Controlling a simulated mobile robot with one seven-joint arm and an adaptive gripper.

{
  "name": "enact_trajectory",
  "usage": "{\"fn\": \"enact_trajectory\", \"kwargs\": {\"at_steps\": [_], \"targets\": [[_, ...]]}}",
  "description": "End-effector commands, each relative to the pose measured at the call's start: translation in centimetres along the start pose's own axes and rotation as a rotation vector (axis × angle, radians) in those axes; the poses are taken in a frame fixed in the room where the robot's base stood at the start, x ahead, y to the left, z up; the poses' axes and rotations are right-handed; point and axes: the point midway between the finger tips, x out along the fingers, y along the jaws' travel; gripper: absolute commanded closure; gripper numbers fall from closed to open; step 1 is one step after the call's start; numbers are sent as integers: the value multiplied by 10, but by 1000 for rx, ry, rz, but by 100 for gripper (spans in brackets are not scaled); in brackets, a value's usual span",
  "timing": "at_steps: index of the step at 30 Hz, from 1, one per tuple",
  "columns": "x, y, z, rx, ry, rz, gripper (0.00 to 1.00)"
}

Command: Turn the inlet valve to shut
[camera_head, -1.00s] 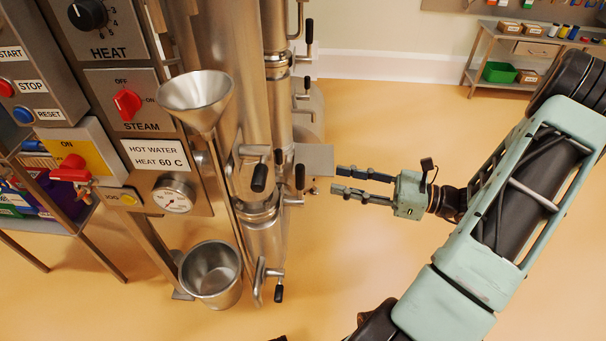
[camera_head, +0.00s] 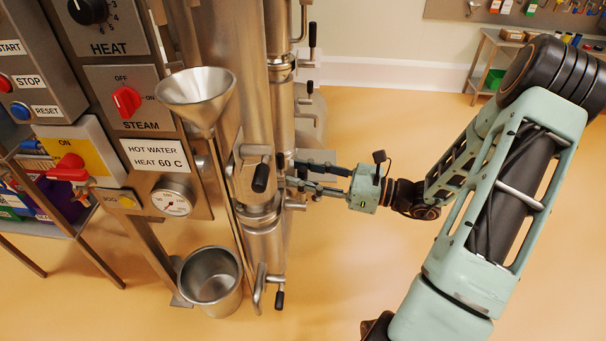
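Several valves with black-tipped lever handles sit on the tall steel pipes; none carries a readable inlet label. My gripper (camera_head: 299,175) is at the right side of the pipes, with its two fingers apart and pointing left. Its fingertips are at a small black-gripped handle, which they mostly hide; I cannot tell whether they touch it. A larger lever valve (camera_head: 261,177) hangs on the front pipe just left of my fingertips. Another lever valve (camera_head: 279,299) is low on the pipe, its black grip pointing down.
A steel funnel (camera_head: 196,97) and a steel bucket (camera_head: 212,284) stand left of the pipes. The control panel has a red steam knob (camera_head: 127,102) and a gauge (camera_head: 172,197). Upper handles (camera_head: 312,36) rise above my gripper. Open floor lies to the right.

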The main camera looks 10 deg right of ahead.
Motion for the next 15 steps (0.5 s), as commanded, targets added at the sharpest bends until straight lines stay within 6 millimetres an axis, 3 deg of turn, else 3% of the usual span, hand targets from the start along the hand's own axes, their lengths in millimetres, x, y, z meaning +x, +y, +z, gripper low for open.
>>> {"fn": "enact_trajectory", "kwargs": {"at_steps": [2,11,15], "targets": [[0,0,0,0,0,0,66],[0,0,0,0,0,0,98],[0,0,0,0,0,0,100]]}}
